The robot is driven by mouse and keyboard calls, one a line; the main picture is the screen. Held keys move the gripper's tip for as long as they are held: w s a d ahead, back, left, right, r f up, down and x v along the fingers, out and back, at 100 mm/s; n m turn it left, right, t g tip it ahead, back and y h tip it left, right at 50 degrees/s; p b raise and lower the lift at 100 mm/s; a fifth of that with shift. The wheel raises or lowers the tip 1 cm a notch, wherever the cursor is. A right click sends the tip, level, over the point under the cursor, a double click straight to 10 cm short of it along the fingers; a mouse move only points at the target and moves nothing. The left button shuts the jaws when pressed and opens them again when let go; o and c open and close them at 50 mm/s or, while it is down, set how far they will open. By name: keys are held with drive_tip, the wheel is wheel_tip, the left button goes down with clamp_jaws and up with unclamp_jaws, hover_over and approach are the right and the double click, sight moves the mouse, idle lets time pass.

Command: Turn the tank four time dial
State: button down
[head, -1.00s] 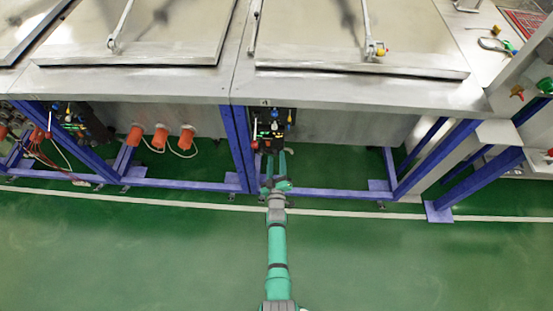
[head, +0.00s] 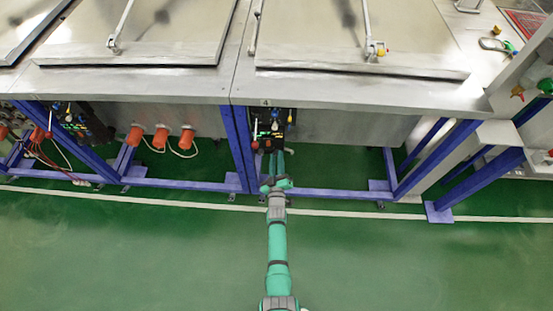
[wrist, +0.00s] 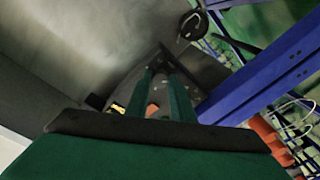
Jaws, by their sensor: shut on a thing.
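The tank four control panel (head: 271,124) is a small dark box with colored knobs and green displays, under the front edge of the right tank marked 4. My gripper (head: 270,151) reaches up to the lower part of this panel. In the wrist view its two green fingers (wrist: 164,78) run forward to the dark panel, with an orange part between them. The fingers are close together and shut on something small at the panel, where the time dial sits. The dial itself is hidden by the fingertips and too small to make out.
Blue frame legs (head: 240,148) stand left of the panel, and a low blue rail (head: 330,193) crosses below. Orange plugs with cables (head: 160,138) hang under the left tank. The tank lid (head: 355,30) is closed above. The green floor (head: 400,265) is clear.

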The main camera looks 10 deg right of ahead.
drive_tip(key=m, duration=0.3)
drive_tip(key=shift+w+m, duration=0.1)
drive_tip(key=shift+m, duration=0.2)
drive_tip(key=m, duration=0.3)
drive_tip(key=shift+m, duration=0.4)
drive_tip(key=m, duration=0.2)
drive_tip(key=shift+a+m+t, duration=0.15)
drive_tip(key=shift+m+t, duration=0.15)
drive_tip(key=shift+m, duration=0.1)
drive_tip(key=m, duration=0.3)
drive_tip(key=shift+m+h, duration=0.3)
drive_tip(key=shift+m, duration=0.1)
drive_tip(key=m, duration=0.6)
drive_tip(key=shift+a+m+h, duration=0.1)
drive_tip(key=shift+m+h, duration=0.3)
drive_tip(key=m, duration=0.6)
drive_tip(key=shift+m, duration=0.3)
drive_tip(key=shift+f, duration=0.1)
drive_tip(key=c, duration=1.5)
unclamp_jaws()
drive_tip(key=shift+c, duration=0.2)
